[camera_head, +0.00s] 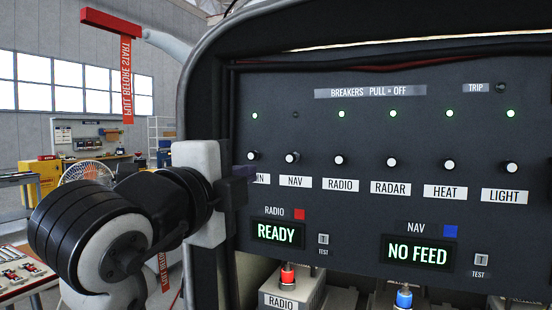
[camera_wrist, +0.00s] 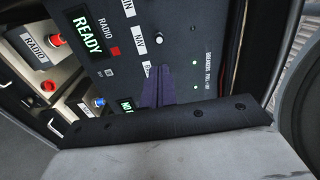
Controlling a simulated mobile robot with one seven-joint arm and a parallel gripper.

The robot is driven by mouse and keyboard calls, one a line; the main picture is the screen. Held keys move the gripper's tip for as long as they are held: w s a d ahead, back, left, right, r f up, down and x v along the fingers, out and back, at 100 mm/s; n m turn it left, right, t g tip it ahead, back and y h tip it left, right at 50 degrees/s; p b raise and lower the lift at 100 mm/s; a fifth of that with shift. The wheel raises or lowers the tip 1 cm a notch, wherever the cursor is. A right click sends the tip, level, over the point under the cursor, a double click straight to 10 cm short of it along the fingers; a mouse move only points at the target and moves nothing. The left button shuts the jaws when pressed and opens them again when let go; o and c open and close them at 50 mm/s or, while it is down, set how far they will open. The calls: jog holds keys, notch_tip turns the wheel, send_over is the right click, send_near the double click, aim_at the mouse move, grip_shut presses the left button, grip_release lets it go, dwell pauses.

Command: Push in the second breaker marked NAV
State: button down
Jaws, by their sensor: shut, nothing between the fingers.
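The breaker marked NAV (camera_head: 291,157) is the second from the left in the row on the dark panel (camera_head: 300,90). It has a white-tipped round button, and the lamp (camera_head: 295,115) above it is dark. Its label (camera_head: 295,182) reads NAV. My gripper (camera_head: 246,172) is shut and empty, left of the NAV breaker in the head view, and covers part of the first breaker's label. In the wrist view the NAV breaker (camera_wrist: 158,38) shows just beyond the dark fingertips (camera_wrist: 159,70). I cannot tell the gap between fingertips and panel.
Breakers RADIO (camera_head: 339,160), RADAR (camera_head: 392,162), HEAT (camera_head: 449,165) and LIGHT (camera_head: 511,167) have green lamps. The lower displays read READY (camera_head: 278,234) and NO FEED (camera_head: 417,252). A red tag (camera_head: 127,80) hangs at upper left. Red (camera_head: 288,275) and blue (camera_head: 404,297) connectors stand below.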

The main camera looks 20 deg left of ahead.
jog(key=shift+f, duration=0.1)
jog(key=shift+d, duration=0.1)
jog(key=p, duration=0.6)
send_near(289, 160)
jog(key=w, duration=0.6)
jog(key=shift+w+d+r, duration=0.1)
jog(key=shift+w+r, duration=0.05)
jog(key=shift+r, duration=0.15)
jog(key=shift+w+f, duration=0.1)
jog(key=shift+w, duration=0.2)
